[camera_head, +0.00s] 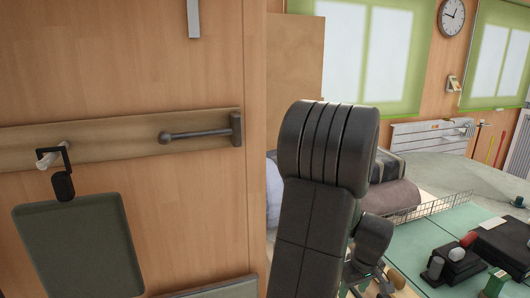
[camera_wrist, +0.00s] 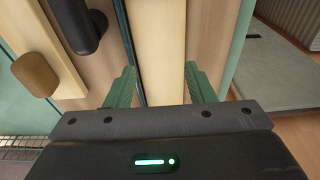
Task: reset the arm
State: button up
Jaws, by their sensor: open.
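My gripper (camera_wrist: 159,82) shows in the wrist view with its two green fingers spread apart. Nothing is held between them. A pale wooden strip (camera_wrist: 160,45) lies beyond the gap; I cannot tell how far away it is. In the head view my dark arm rises in the middle of the picture and hides part of the room behind it. My gripper cannot be made out clearly there.
In the head view, a wooden panel (camera_head: 120,60) fills the left side, with a rail holding a peg (camera_head: 190,134) and a hanging dark green board (camera_head: 80,250). Right of my arm, a green worktop (camera_head: 440,235) carries dark items (camera_head: 455,265) and a wire basket (camera_head: 430,208).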

jog(key=shift+s+f+b, duration=0.1)
jog(key=shift+f+b, duration=0.25)
jog(key=shift+f, duration=0.55)
jog(key=shift+r, duration=0.1)
